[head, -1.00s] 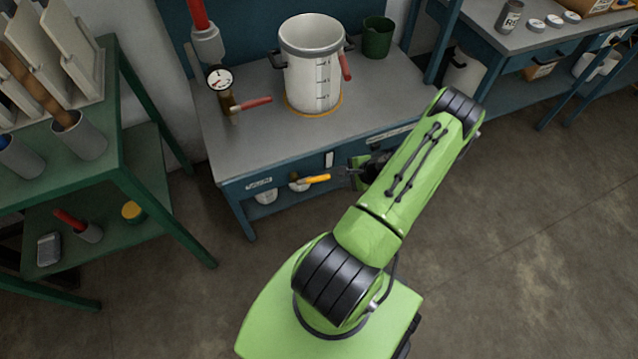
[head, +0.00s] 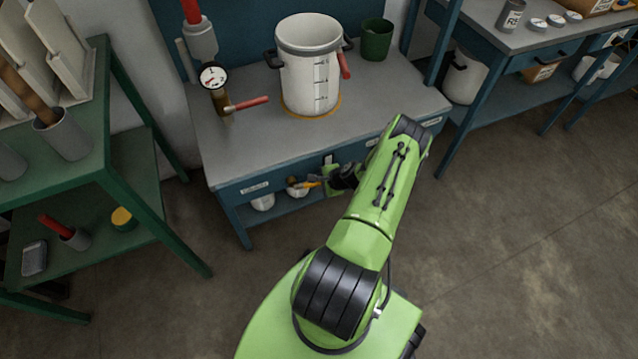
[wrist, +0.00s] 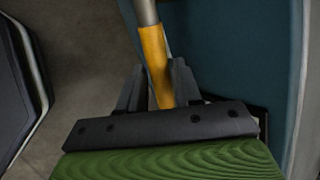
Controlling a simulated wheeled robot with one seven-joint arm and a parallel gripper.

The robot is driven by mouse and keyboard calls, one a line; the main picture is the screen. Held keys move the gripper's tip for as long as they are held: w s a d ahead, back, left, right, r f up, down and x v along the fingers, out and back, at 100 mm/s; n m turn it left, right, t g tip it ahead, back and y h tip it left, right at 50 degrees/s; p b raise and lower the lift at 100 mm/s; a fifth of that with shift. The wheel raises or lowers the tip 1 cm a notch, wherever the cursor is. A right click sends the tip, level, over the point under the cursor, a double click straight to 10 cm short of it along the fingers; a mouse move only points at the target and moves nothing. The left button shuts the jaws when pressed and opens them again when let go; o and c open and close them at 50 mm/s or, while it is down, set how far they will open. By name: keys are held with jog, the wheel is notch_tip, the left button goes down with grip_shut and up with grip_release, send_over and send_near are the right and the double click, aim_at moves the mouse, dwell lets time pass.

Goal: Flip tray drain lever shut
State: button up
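The drain lever, an orange-yellow handle (head: 307,184) on a metal stem, sticks out from the front of the blue bench, below the worktop. In the wrist view its yellow grip (wrist: 155,58) runs from the top centre down between my two dark fingers. My gripper (head: 322,181) is at the lever in the head view, partly hidden by my green arm. In the wrist view my gripper (wrist: 160,88) straddles the grip with the fingers apart; a narrow gap shows beside the left finger. The lower end of the grip is hidden by the gripper body.
A white pot (head: 309,75) stands on the bench top (head: 385,105), beside a gauge (head: 213,77) and a red-handled valve (head: 250,103). Bowls (head: 263,202) sit under the bench. A green shelf (head: 130,165) stands at left. The floor at right is clear.

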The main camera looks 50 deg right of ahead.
grip_shut()
notch_tip(320, 180, up, 2)
jog(key=g+h+p, duration=0.1)
jog(key=p, duration=0.2)
jog(key=shift+n, duration=0.3)
jog(key=shift+r+g+h+p, duration=0.25)
jog(key=shift+g+h+p, duration=0.05)
jog(key=shift+h+p, duration=0.4)
grip_release()
